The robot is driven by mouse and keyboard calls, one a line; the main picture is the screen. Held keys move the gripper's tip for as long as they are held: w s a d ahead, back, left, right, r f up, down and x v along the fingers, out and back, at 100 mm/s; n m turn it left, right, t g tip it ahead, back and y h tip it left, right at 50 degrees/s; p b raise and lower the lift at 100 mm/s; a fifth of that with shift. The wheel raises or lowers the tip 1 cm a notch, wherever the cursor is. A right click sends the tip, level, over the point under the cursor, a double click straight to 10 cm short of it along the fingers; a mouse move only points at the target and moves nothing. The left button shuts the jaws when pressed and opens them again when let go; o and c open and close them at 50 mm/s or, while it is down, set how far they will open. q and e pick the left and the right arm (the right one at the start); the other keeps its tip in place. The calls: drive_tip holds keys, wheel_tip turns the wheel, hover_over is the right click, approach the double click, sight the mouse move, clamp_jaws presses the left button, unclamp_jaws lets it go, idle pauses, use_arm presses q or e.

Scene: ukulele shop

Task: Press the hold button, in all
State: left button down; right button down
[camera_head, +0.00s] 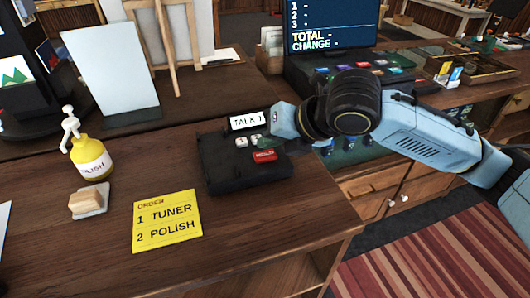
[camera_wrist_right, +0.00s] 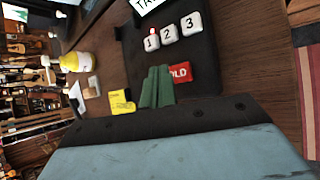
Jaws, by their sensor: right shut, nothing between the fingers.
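The black desk phone (camera_head: 232,183) sits on the wooden counter, its small display (camera_head: 246,121) reading "TALK 1". Its red hold button (camera_head: 264,155) is at the front right, below white keys (camera_head: 242,142). In the right wrist view the red button (camera_wrist_right: 182,73) reads "OLD", its left end hidden by my fingers. White keys 1, 2 and 3 (camera_wrist_right: 169,33) are above it, with a small red light by key 1. My right gripper (camera_wrist_right: 158,70) is shut and empty, its green fingers overlapping the button's edge in that view. I cannot tell whether they touch. My left gripper is out of view.
A yellow order note (camera_head: 167,222) lies in front of the phone. A yellow polish bottle (camera_head: 93,160) and a sponge-like block (camera_head: 87,202) stand left. A register with a screen (camera_head: 331,25) stands behind my right arm. The counter between note and phone is clear.

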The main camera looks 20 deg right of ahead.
sight(270, 157)
drive_tip(key=shift+f, duration=0.1)
idle(0.7)
drive_tip(key=shift+f, duration=0.3)
drive_tip(key=shift+f, duration=0.55)
idle(0.8)
drive_tip(key=shift+r+p, duration=0.95)
drive_tip(key=shift+p, duration=0.35)
wheel_tip(270, 157, up, 5)
drive_tip(key=p, duration=0.6)
